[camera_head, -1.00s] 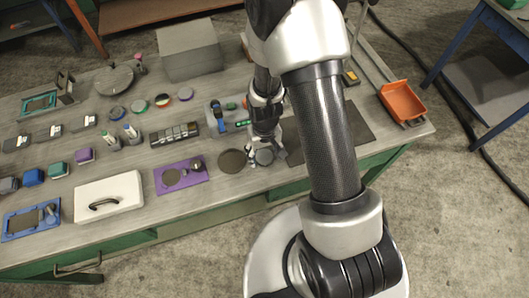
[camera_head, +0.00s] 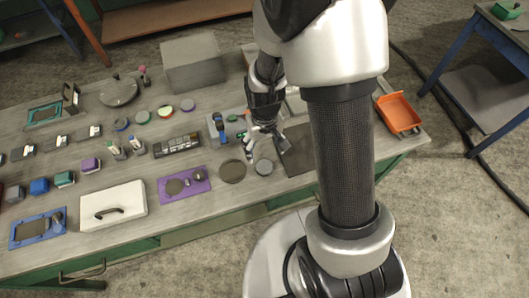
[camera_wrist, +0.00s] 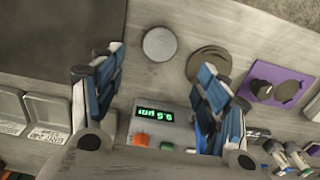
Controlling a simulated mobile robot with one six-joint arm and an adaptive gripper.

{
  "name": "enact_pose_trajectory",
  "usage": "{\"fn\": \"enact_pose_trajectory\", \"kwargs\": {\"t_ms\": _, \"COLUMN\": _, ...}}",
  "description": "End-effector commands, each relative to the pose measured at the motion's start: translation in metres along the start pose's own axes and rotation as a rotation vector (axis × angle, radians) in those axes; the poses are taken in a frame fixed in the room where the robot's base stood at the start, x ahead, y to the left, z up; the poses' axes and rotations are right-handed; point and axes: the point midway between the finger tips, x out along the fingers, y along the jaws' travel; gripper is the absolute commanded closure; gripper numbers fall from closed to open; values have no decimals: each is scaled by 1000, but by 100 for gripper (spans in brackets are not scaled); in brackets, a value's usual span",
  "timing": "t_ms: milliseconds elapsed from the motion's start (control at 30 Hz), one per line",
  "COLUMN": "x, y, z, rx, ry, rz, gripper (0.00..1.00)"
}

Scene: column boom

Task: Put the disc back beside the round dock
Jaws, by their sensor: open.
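A pale grey disc (camera_head: 263,167) lies flat on the bench, just right of a dark round dock (camera_head: 232,171), with a narrow gap between them. In the wrist view the disc (camera_wrist: 159,44) shows whole, and the round dock (camera_wrist: 207,62) is partly hidden behind a fingertip. My gripper (camera_head: 265,146) is above the bench, just behind the disc. In the wrist view my gripper (camera_wrist: 160,72) has its fingers spread wide with nothing between them. The disc is clear of both fingers.
A box with a green display (camera_wrist: 155,115) stands under my gripper. A purple plate (camera_head: 184,186) is left of the dock, and a dark mat (camera_head: 300,150) right of the disc. An orange tray (camera_head: 398,113) is at the bench's right end. Several small items fill the left side.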

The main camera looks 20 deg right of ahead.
Motion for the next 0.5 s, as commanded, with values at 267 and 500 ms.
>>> {"fn": "enact_pose_trajectory", "kwargs": {"t_ms": 267, "x": -39, "y": 0, "z": -1, "rx": 0, "ry": 29, "rz": 0, "gripper": 32}}
{"fn": "enact_pose_trajectory", "kwargs": {"t_ms": 500, "x": -142, "y": 0, "z": 19, "rx": 1, "ry": 150, "rz": 0, "gripper": 32}}
